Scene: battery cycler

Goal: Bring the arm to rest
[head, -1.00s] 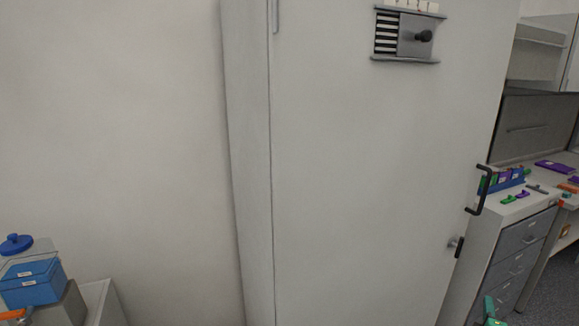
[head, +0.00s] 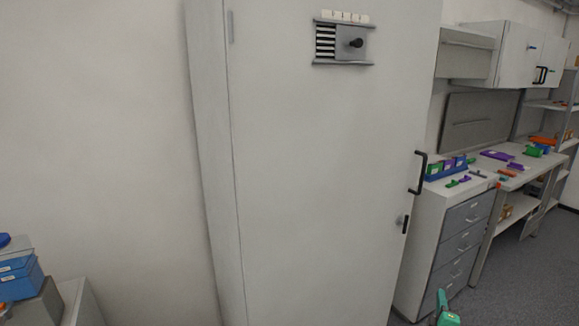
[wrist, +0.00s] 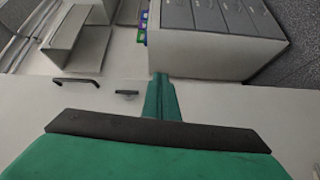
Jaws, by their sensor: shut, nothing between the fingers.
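My gripper (wrist: 161,78) is green and shows in the wrist view, its fingers together with nothing between them. Its green tip (head: 441,293) also shows at the bottom edge of the head view, in front of the floor by the drawer unit; the rest of my arm is out of that view. In the wrist view the fingers point toward the drawer unit, with the door's black handle (wrist: 77,80) to their left. I cannot tell how far the fingertips are from these surfaces.
A tall pale cabinet (head: 300,170) fills the middle. A grey drawer unit (head: 463,240) stands to its right, with a blue rack (head: 446,169) on top, then a workbench (head: 515,176). Blue boxes (head: 20,278) sit at lower left. Grey floor (head: 535,260) is open at lower right.

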